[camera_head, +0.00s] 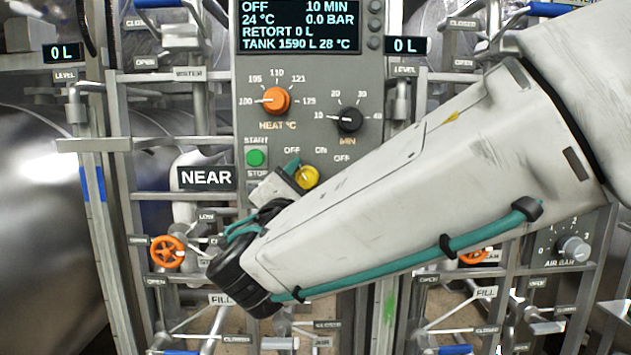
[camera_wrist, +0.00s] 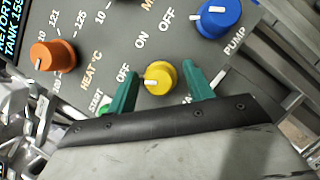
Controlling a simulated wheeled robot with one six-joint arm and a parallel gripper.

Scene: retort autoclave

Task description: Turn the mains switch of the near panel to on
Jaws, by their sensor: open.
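The near panel (camera_head: 250,120) stands upright in front of me, with a NEAR sign (camera_head: 206,177) at its left. The mains switch is a yellow knob (camera_wrist: 160,77) with a white pointer, and it also shows in the head view (camera_head: 308,177). In the wrist view its pointer aims left, towards the OFF mark; ON is above it. The panel display (camera_head: 300,27) reads OFF. My gripper (camera_wrist: 159,69) is open, its green fingers on either side of the yellow knob with gaps showing. I cannot tell how deep they reach. In the head view my arm hides the panel's lower right.
An orange heat knob (camera_wrist: 53,56) and a green start button (camera_head: 256,158) are left of the mains switch. A blue pump knob (camera_wrist: 218,18) is to its right. A black minutes knob (camera_head: 347,119) is above. Pipes and an orange handwheel (camera_head: 167,251) stand at left.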

